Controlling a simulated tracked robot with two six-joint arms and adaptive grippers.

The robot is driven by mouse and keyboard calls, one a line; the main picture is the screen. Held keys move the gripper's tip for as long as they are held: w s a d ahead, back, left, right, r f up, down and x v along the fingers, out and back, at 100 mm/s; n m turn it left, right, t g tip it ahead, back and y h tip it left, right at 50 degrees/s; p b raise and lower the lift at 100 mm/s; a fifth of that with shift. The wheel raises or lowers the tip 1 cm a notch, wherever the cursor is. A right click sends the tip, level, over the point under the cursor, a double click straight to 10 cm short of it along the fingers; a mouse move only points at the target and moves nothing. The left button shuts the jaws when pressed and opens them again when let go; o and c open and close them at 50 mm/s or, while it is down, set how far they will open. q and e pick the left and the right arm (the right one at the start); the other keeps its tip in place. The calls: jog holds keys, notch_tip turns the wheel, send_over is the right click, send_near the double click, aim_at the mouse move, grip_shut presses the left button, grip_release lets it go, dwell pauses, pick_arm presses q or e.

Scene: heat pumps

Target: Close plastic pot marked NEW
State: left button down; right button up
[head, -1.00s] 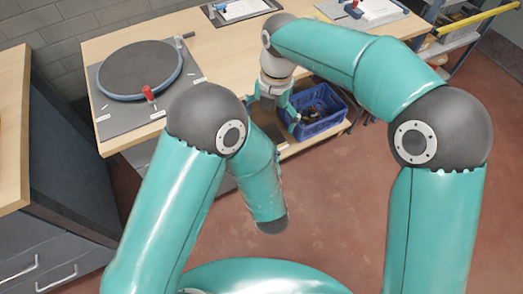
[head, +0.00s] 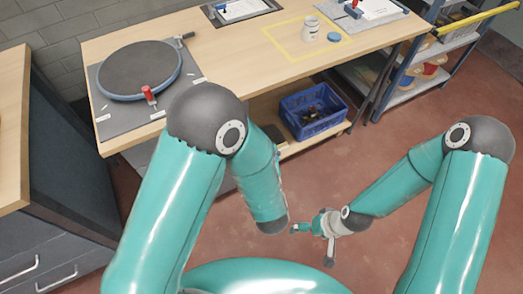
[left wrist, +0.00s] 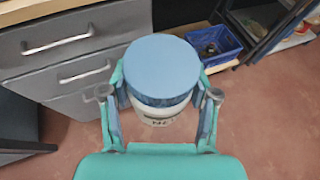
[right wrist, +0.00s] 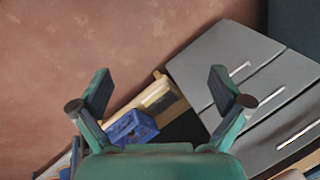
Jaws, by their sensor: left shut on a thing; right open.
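In the left wrist view my left gripper (left wrist: 161,82) is shut on a white plastic pot (left wrist: 158,112), its fingers on both sides. The visible part of its label reads "NE". A blue lid (left wrist: 161,62) sits on top and covers the mouth; I cannot tell how tightly it sits. In the head view this gripper and pot are hidden behind my left forearm. My right gripper (head: 311,244) is open and empty in front of the bench, close to the end of my left forearm. Its open fingers also show in the right wrist view (right wrist: 161,92).
A second white pot (head: 311,30) stands inside a yellow outline on the wooden bench (head: 240,60), with a blue disc, perhaps a lid (head: 334,37), beside it. A blue crate (head: 313,112) is on the lower shelf. A round dark plate (head: 140,70) lies at left. Floor is clear.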

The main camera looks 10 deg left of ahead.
jog(key=shift+s+d+f+m, duration=0.1)
jog(key=shift+s+d+m, duration=0.1)
jog(key=shift+s+m, duration=0.35)
jog(key=shift+s+d+f+m, duration=0.1)
jog(key=shift+s+d+m, duration=0.1)
jog(key=shift+s+m, duration=0.35)
pick_arm(q)
jog(key=shift+r, duration=0.1)
pick_arm(e)
jog(key=shift+w+r, duration=0.1)
jog(key=shift+w, duration=0.05)
pick_arm(q)
jog(key=shift+w+a, duration=0.1)
jog(key=shift+a, duration=0.25)
jog(key=s+a+r+n+g+y, duration=0.1)
jog(key=a+n+g+y, duration=0.4)
jog(key=a, duration=0.9)
jog(key=shift+s+a+r+n+y, duration=0.4)
jog(key=shift+s+n+y, duration=0.2)
jog(key=shift+n+y, duration=0.85)
